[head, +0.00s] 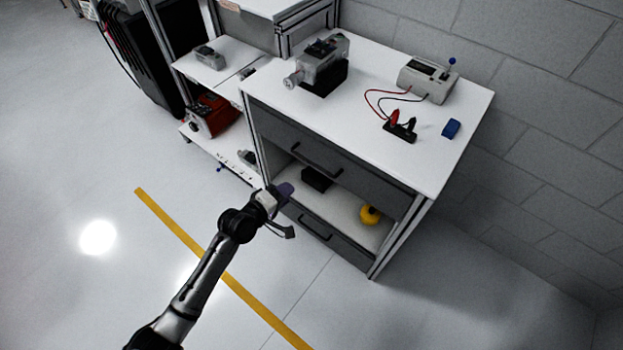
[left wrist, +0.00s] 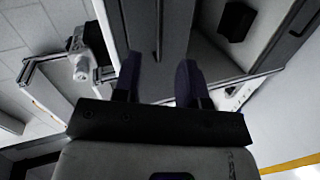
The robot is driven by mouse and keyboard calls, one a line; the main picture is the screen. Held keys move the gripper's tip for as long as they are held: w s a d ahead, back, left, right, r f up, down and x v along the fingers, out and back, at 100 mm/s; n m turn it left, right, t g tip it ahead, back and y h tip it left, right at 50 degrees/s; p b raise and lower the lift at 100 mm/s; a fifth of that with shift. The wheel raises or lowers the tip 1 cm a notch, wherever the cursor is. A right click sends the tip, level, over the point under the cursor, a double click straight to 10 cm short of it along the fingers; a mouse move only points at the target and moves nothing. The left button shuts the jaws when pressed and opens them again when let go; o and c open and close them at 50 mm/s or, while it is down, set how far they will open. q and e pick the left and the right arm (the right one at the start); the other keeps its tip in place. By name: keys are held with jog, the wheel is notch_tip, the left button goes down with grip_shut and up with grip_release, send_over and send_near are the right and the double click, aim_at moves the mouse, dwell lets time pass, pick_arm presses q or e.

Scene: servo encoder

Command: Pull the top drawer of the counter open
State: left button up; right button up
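The counter (head: 440,150) has a white top and grey drawer fronts. Its top drawer (head: 365,178) looks shut, with a dark bar handle (head: 317,160) on its front. In the left wrist view the drawer front (left wrist: 180,25) is ahead, and a dark bar that looks like the handle (left wrist: 158,28) lies in line with the gap between my fingers. My left gripper (head: 286,210) is open and empty, in front of the counter and below left of the handle in the head view. It also shows in the left wrist view (left wrist: 159,80). My right gripper is out of view.
Devices stand on the countertop. A shelf rack (head: 215,75) adjoins at left. The floor in front is clear, with a yellow line (head: 180,235).

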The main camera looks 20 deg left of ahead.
aim_at(312, 162)
pick_arm(q)
jog(key=w+f+b, duration=0.1)
jog(key=w+b, duration=0.1)
jog(key=w, duration=0.3)
jog(key=w+d+f+n+t+b, duration=0.1)
jog(key=w+f+b, duration=0.1)
jog(key=w, duration=0.4)
jog(key=w+d+f+n+b, duration=0.1)
jog(key=w+f+b, duration=0.1)
jog(key=w+b, duration=0.2)
jog(key=shift+x, duration=0.8)
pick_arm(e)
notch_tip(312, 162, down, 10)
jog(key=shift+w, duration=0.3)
pick_arm(q)
jog(key=shift+a, duration=0.15)
jog(key=shift+c, duration=0.2)
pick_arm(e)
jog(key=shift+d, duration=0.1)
pick_arm(q)
grip_shut()
